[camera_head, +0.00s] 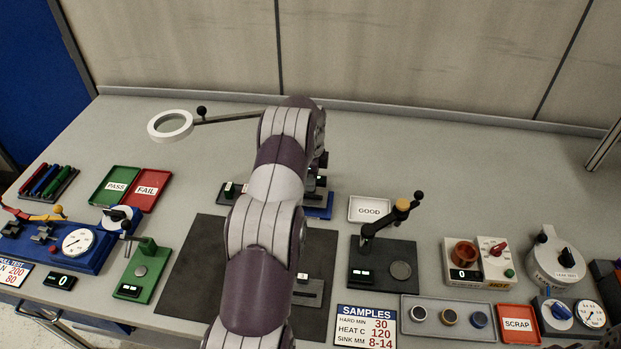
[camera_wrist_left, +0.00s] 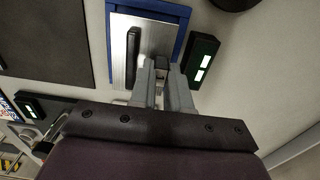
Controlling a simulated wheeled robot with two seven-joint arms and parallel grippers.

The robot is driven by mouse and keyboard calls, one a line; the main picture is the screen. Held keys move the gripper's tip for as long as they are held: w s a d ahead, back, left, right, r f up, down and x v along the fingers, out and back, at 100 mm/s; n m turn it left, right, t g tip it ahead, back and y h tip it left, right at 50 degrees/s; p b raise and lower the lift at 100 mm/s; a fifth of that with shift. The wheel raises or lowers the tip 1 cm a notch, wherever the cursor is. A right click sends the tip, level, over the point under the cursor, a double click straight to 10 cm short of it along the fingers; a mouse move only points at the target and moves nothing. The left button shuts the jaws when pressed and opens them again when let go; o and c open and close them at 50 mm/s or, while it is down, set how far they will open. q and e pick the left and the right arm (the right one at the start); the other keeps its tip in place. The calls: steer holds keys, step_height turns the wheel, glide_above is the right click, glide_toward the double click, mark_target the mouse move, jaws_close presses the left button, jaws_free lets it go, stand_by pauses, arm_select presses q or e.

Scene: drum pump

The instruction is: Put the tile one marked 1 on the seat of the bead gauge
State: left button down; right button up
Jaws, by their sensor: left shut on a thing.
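My left gripper (camera_wrist_left: 162,82) is shut on a small piece, mostly hidden between the fingertips, that appears to be tile one; no mark 1 can be read on it. The fingertips are over or close above a metal plate (camera_wrist_left: 122,72) in a blue frame (camera_wrist_left: 150,7), which appears to be the bead gauge. A dark upright bar (camera_wrist_left: 133,55) stands on the plate, left of the fingers. I cannot tell whether the piece touches the seat. In the head view my arm hides most of the gauge; its blue base (camera_head: 319,211) shows at the right. My right gripper is not in view.
A small display box (camera_wrist_left: 201,60) stands beside the gauge. A dark mat (camera_head: 195,275) lies under my arm. A GOOD tray (camera_head: 370,222) and a black fixture with a lever (camera_head: 385,282) stand to the right. The table behind is mostly clear, except for a ring magnifier (camera_head: 153,124).

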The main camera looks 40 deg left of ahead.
mark_target(310, 193)
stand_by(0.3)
arm_select(q)
steer(key=shift+f+b, duration=0.45)
steer(key=shift+f, duration=0.3)
steer(key=shift+f+b, duration=0.3)
steer(key=shift+f, duration=0.2)
stand_by(0.6)
steer(key=c, duration=1)
jaws_free()
steer(key=shift+o, duration=1.1)
steer(key=shift+f, duration=0.1)
